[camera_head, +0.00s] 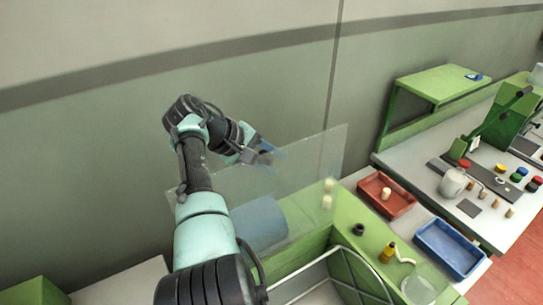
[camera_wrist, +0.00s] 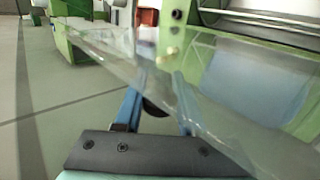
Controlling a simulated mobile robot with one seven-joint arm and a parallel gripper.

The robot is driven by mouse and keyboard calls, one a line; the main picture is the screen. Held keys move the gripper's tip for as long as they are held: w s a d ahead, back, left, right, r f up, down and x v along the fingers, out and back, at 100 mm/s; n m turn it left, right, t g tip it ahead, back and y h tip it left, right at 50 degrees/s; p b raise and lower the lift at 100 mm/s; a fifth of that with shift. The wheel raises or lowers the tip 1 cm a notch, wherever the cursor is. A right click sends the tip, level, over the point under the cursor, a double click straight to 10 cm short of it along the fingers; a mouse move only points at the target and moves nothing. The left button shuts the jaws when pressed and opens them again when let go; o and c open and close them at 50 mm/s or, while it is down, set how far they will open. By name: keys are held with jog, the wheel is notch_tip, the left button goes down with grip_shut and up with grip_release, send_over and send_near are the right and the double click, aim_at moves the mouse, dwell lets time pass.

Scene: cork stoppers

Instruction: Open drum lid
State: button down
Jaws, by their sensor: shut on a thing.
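The drum lid (camera_head: 310,160) is a large clear sheet, standing steeply tilted over the green machine (camera_head: 350,215) in the head view. It also crosses the wrist view (camera_wrist: 225,115). My gripper (camera_head: 265,151) is at the lid's upper part. Its blue fingers (camera_wrist: 158,90) are shut on a dark knob (camera_wrist: 155,106), which appears to be the lid's handle. The blue drum (camera_head: 258,222) shows through the clear sheet, below my gripper, and in the wrist view (camera_wrist: 240,75). The exact contact of fingers and knob is partly hidden.
A red tray (camera_head: 374,202) with a pale stopper and a blue tray (camera_head: 436,262) stand right of the machine. A wall (camera_head: 270,90) rises behind my arm.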

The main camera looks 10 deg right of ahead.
dwell(0.3)
jog(key=c, duration=0.5)
grip_release()
jog(key=shift+d, duration=0.1)
jog(key=b+v, duration=0.4)
jog(key=v, duration=0.9)
jog(key=shift+b, duration=0.4)
